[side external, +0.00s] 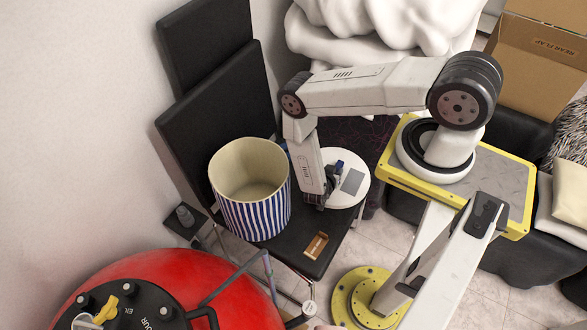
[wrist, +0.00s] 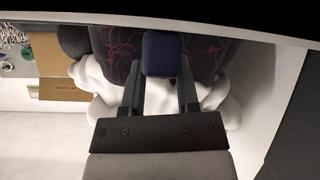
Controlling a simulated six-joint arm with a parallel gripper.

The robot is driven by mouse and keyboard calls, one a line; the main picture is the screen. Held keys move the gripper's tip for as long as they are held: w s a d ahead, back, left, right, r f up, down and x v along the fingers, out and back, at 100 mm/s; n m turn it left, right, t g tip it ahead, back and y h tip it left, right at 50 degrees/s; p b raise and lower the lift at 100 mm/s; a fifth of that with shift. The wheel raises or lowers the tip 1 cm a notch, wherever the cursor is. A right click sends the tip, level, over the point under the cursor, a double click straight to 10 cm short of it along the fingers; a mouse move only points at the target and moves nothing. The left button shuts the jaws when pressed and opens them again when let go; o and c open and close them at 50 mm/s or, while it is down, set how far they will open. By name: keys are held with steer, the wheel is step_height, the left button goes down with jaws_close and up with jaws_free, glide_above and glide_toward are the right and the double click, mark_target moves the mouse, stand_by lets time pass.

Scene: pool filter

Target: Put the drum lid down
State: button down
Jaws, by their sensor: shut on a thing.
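The drum lid (side external: 338,199) is a white disc with a grey rectangle on it, at the middle of the side view. My gripper (side external: 334,174) is over the lid and shut on its small blue knob. In the wrist view, my gripper's dark fingers (wrist: 161,90) close around the blue knob (wrist: 163,53). The drum (side external: 252,203), striped blue and white with a cream inside, stands open left of the lid. The lid appears over the right part of the black seat (side external: 290,248); I cannot tell whether it touches it.
A small brown tray (side external: 316,246) lies on the seat in front of the lid. The black chair back (side external: 225,125) rises behind the drum. A red round tank (side external: 160,290) stands at the lower left. A cardboard box (side external: 540,55) is at the upper right.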

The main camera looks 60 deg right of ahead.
steer(key=shift+f, duration=2.15)
steer(key=shift+f, duration=0.4)
steer(key=shift+c, duration=1.4)
jaws_free()
steer(key=shift+v, duration=3.9)
